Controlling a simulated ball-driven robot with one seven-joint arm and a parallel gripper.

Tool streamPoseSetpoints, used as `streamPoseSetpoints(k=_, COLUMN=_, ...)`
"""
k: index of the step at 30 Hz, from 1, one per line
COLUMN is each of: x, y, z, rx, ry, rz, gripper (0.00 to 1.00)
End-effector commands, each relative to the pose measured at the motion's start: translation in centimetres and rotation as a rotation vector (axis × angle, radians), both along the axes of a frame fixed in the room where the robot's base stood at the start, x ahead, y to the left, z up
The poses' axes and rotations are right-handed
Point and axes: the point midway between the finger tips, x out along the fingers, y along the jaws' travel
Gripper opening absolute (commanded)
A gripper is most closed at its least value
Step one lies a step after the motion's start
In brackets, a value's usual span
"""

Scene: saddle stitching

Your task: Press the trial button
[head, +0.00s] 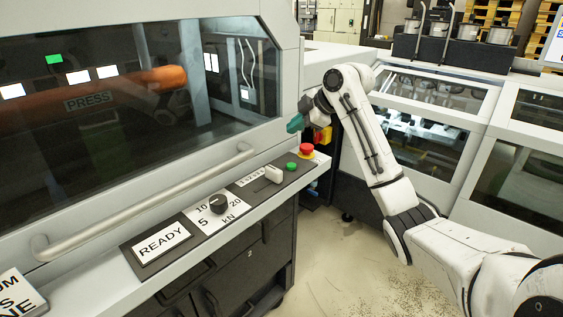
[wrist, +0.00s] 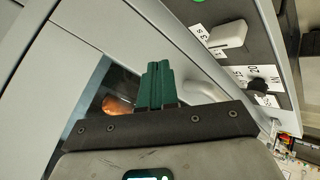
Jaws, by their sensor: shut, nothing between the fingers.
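A small round green button (head: 291,166) sits on the dark control strip along the front ledge of the press; no readable label shows on it. A red mushroom button (head: 306,149) stands just behind it at the strip's far end. My gripper (head: 294,123) is above these buttons, near the corner of the press housing, apart from both. Its teal fingers are together and empty; they also show in the wrist view (wrist: 157,70).
Along the ledge are a white lever (head: 274,174), a black kN dial (head: 217,204) and a READY panel (head: 161,241). The lever (wrist: 228,35) and dial (wrist: 257,87) also show in the wrist view. A long handrail (head: 150,205) crosses the press front.

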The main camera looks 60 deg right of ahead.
Motion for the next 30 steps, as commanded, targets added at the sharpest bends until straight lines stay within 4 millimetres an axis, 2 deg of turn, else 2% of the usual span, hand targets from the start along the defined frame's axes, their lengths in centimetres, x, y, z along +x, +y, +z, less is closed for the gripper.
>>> streamPoseSetpoints(k=14, x=0.0, y=0.0, z=-0.7, rx=0.001, ry=0.0, rz=-0.001, gripper=0.0)
streamPoseSetpoints(k=20, x=0.0, y=0.0, z=-2.5, rx=0.001, ry=0.001, rz=-0.001, gripper=0.0)
streamPoseSetpoints(k=30, x=0.0, y=0.1, z=-7.0, rx=0.001, ry=0.0, rz=-0.001, gripper=0.0)
